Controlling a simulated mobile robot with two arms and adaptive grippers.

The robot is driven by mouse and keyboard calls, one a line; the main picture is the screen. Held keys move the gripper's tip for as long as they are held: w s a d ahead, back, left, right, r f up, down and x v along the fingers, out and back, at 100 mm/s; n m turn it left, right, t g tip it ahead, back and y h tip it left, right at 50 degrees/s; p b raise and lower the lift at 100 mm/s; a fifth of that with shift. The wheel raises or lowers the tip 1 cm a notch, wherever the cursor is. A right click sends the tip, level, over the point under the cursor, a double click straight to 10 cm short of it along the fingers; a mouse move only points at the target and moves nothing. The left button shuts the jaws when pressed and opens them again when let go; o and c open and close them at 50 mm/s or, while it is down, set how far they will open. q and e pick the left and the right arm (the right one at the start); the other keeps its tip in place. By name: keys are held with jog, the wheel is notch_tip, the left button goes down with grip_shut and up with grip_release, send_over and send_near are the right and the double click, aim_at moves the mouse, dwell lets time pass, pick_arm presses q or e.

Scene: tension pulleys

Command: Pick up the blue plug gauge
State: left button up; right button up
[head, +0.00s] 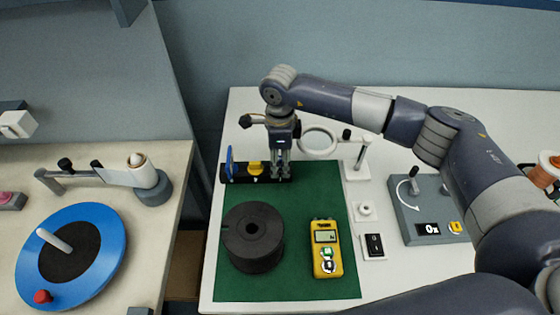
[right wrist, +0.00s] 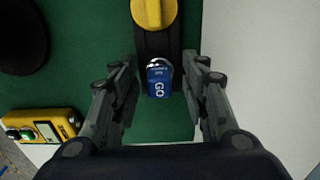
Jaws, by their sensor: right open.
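The blue plug gauge (right wrist: 159,82), marked GO, stands at the end of a black bar (right wrist: 156,45) beside a yellow knob (right wrist: 154,14). In the head view my right gripper (head: 281,172) points down over the right end of the black bar (head: 240,180) and hides the gauge. In the right wrist view my right gripper (right wrist: 158,73) is open, with one finger on each side of the gauge and visible gaps between. My left gripper is not in view.
A green mat (head: 290,285) holds a black spool (head: 253,238) and a yellow meter (head: 326,248). A ring magnifier (head: 336,143) stands close right of my gripper. A grey crank unit (head: 420,215) is farther right. A blue disc (head: 112,240) lies on the left bench.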

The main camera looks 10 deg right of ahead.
grip_shut()
jog(key=shift+r, duration=0.1)
